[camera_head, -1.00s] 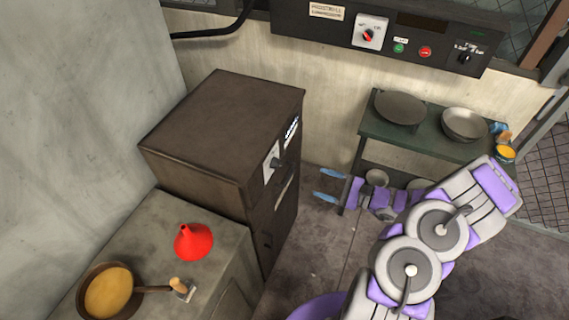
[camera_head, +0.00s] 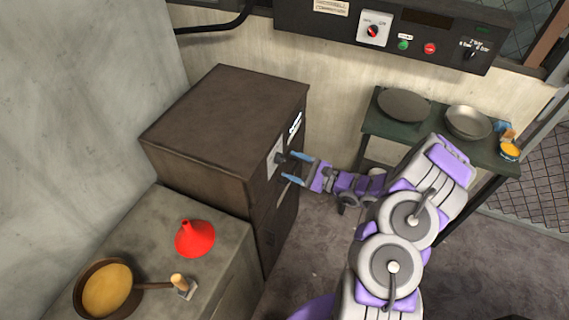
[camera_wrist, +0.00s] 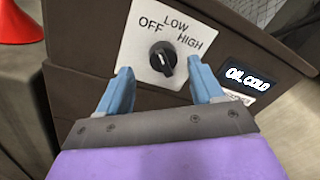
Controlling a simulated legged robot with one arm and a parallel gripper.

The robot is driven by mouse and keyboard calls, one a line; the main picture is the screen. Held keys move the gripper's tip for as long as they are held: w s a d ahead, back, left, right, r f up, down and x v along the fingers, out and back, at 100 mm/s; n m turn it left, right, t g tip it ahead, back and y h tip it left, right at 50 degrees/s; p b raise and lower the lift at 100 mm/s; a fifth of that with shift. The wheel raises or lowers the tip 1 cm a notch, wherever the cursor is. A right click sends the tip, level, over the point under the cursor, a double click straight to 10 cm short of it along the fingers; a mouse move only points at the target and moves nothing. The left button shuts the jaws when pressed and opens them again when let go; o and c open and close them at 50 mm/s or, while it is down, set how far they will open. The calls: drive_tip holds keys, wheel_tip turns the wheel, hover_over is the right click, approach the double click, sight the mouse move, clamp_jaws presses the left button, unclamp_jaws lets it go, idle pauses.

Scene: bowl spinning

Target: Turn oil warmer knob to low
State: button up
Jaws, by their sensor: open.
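The oil warmer (camera_head: 225,120) is a brown box-shaped cabinet left of centre in the head view. Its black knob (camera_wrist: 162,58) sits on a white plate (camera_wrist: 145,28) marked OFF, LOW and HIGH in the wrist view. The knob's exact pointing direction is hard to tell. A sign (camera_wrist: 250,81) beside it reads OIL COLD. My gripper (camera_wrist: 160,80) is open, with its blue fingers either side of the knob and a little short of it, apart from it. In the head view, my gripper (camera_head: 292,168) is close to the warmer's front face.
A counter (camera_head: 215,280) at lower left holds a red funnel (camera_head: 195,238) and a pan of yellow liquid (camera_head: 107,288). A green table (camera_head: 435,145) with pans stands at the right. A control panel (camera_head: 440,38) is on the back wall. Floor is clear before the warmer.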

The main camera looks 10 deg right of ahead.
sight(285, 161)
drive_tip(key=x, duration=0.3)
drive_tip(key=shift+w+d+b, duration=0.1)
drive_tip(key=shift+w+b, duration=0.25)
drive_tip(key=shift+w, duration=0.05)
drive_tip(key=shift+a, duration=0.2)
drive_tip(key=c, duration=1)
drive_tip(key=shift+c, duration=0.2)
